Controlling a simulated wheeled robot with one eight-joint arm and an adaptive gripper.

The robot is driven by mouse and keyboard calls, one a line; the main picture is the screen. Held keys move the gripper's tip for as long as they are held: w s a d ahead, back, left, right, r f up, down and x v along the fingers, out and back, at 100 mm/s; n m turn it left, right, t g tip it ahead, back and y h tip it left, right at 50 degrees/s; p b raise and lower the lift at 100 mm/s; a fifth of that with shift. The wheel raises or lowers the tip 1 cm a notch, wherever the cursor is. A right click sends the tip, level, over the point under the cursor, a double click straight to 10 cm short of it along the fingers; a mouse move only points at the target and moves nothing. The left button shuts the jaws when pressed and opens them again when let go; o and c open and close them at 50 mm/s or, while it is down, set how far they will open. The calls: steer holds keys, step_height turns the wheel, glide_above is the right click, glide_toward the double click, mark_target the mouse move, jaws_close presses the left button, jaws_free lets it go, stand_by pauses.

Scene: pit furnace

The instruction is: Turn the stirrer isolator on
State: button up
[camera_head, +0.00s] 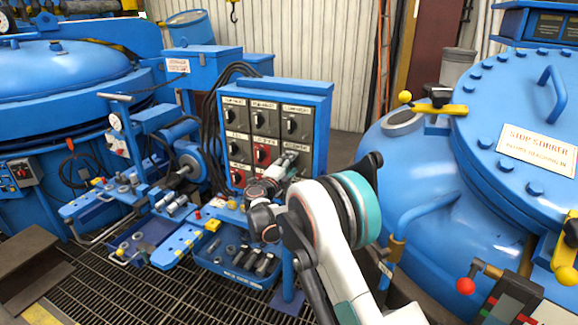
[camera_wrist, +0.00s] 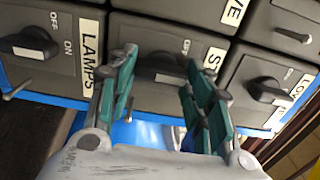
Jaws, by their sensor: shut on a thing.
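A blue isolator cabinet (camera_head: 322,105) carries rows of grey switch boxes with black turning handles. In the wrist view, my gripper (camera_wrist: 160,62) is at the middle box of the nearest row, one finger on each side of its black handle (camera_wrist: 158,68), and is shut on it. The box's label (camera_wrist: 213,60) starts with "S"; a finger hides the rest. "OFF" shows beside this handle; its "ON" mark is hidden, and I cannot tell its exact position. In the head view, my gripper (camera_head: 288,160) is at the cabinet's lower right, covering part of that area.
The neighbouring LAMPS isolator handle (camera_wrist: 28,46) is left of my fingers, another isolator handle (camera_wrist: 268,92) right of them, both close. Below the cabinet is a blue tray (camera_head: 215,262) of parts. A large blue vessel (camera_head: 440,160) stands close right of my arm.

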steer(key=shift+c, duration=0.2)
steer(key=o, duration=1.1)
steer(key=v, duration=1.2)
